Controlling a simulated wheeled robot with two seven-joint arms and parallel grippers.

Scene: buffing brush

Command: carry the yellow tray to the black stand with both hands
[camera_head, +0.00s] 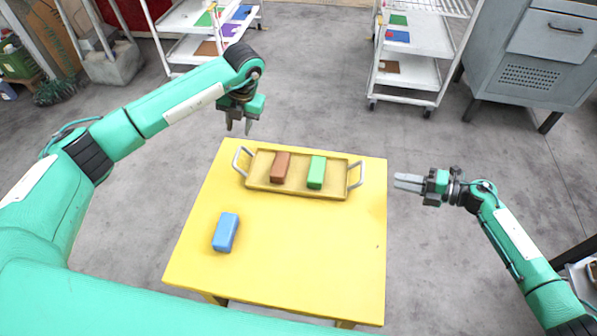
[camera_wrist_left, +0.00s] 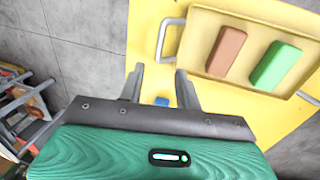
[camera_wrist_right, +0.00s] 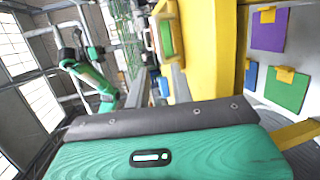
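The yellow tray (camera_head: 264,188) lies flat near the far edge of the yellow table. It has a pale loop handle at each end and holds a brown block (camera_head: 281,168) and a green block (camera_head: 316,172). The left wrist view also shows the tray (camera_wrist_left: 200,52) and its left handle (camera_wrist_left: 169,40). My left gripper (camera_head: 239,130) is open and empty, above and behind the left handle (camera_head: 240,160). My right gripper (camera_head: 397,181) is open and empty, right of the right handle (camera_head: 358,174) and beyond the table edge. I cannot identify the black stand.
A blue block (camera_head: 225,232) lies on the table's near left part, on the yellow table top (camera_head: 300,255). White shelf carts (camera_head: 411,70) stand at the back, and a grey cabinet (camera_head: 530,60) stands at the back right. Grey floor around the table is clear.

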